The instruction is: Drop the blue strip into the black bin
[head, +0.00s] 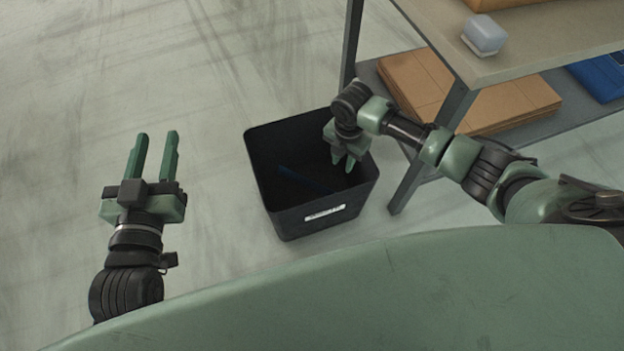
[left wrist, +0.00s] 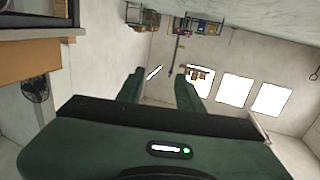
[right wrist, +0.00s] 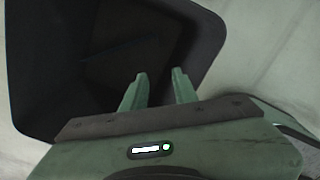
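The black bin (head: 262,185) stands upright on the floor, left of the table. A dark blue strip (head: 300,178) lies inside it, dim in the shadow and apart from my fingers. My right gripper (head: 343,162) is over the right side of the bin, pointing down, open and empty. My left gripper (head: 157,135) is open and empty over the floor, left of the bin.
A table (head: 545,45) with a lower shelf stands at the right; its leg is close to the bin and my right arm. A pale block (head: 484,34) sits on top. Flat cardboard (head: 510,102) and a blue item (head: 598,78) lie on the shelf. The left floor is clear.

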